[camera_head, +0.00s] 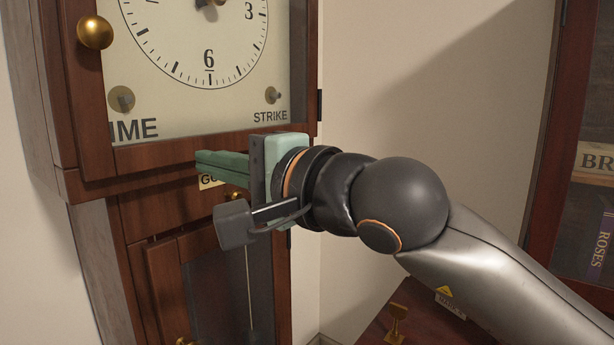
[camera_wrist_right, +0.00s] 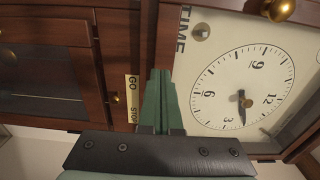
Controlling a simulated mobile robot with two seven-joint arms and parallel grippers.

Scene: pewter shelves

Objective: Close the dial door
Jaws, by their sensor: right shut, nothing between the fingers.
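The dial door is the wooden frame (camera_head: 176,150) around the clock's dial (camera_head: 205,100). Its brass knob (camera_head: 95,33) is on the left stile, and a dark hinge shows on the right side. The left stile covers the start of "TIME" in the head view. I cannot tell whether the door sits flush or slightly ajar. My right gripper (camera_head: 205,162) is shut and empty, its green fingers pointing left just in front of the door's bottom rail. In the right wrist view, the fingers (camera_wrist_right: 159,75) overlap the rail and dial edge; contact is unclear. The knob (camera_wrist_right: 279,10) shows at the top.
Below the dial, a GO/STOP label (camera_wrist_right: 132,98) and small brass knob (camera_wrist_right: 114,98) are on the case, partly hidden by my gripper in the head view. A lower door (camera_head: 165,275) is beneath. A bookcase (camera_head: 560,130) stands at right, above a wooden surface (camera_head: 372,325).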

